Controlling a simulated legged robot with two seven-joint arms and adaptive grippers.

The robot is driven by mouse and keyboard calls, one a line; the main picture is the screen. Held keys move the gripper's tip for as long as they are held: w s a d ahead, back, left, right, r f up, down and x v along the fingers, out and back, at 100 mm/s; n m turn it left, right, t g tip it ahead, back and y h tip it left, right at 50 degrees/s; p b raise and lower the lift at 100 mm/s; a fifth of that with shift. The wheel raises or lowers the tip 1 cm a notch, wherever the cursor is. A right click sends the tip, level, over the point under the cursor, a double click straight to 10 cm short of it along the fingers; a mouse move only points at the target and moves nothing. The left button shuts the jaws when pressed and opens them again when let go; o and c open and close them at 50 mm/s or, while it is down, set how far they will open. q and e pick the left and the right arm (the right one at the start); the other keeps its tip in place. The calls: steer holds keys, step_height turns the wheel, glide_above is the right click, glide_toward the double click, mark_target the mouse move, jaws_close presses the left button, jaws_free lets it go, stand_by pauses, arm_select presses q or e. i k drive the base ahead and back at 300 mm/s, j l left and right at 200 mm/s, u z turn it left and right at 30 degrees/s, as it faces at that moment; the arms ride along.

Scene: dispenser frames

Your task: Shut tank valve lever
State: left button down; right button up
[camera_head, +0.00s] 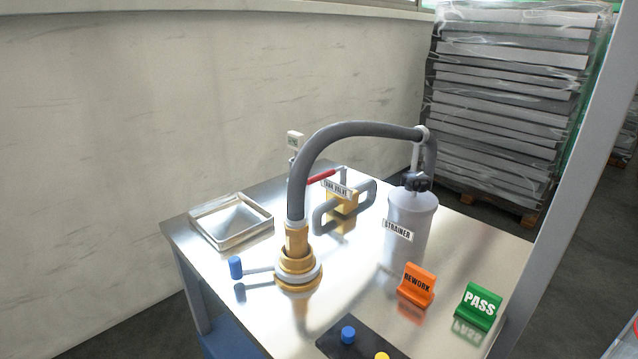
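The tank valve (343,202) is a brass-yellow body on the metal table, behind the hose fitting, with a small "TANK VALVE" label (336,187). Its red lever (321,176) sticks out to the left of the label, slanting slightly down to the left. The grey hose partly hides the area around the lever's left end. A grey pipe loop (368,190) runs beside the valve body. Neither of my grippers shows in the head view.
A thick grey hose (350,130) arches from a brass fitting (296,262) with a blue-knobbed handle (236,267) to the white strainer (408,225). An open metal tray (231,221) sits at left. Orange "REWORK" (417,284) and green "PASS" (479,306) signs stand at right.

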mark_target(325, 175)
steer(key=k+z, duration=0.1)
steer(key=k, duration=0.4)
steer(key=z, duration=1.4)
steer(key=i+j, duration=0.1)
steer(key=j, duration=2.15)
steer(key=i+j, duration=0.15)
steer(key=j, duration=1)
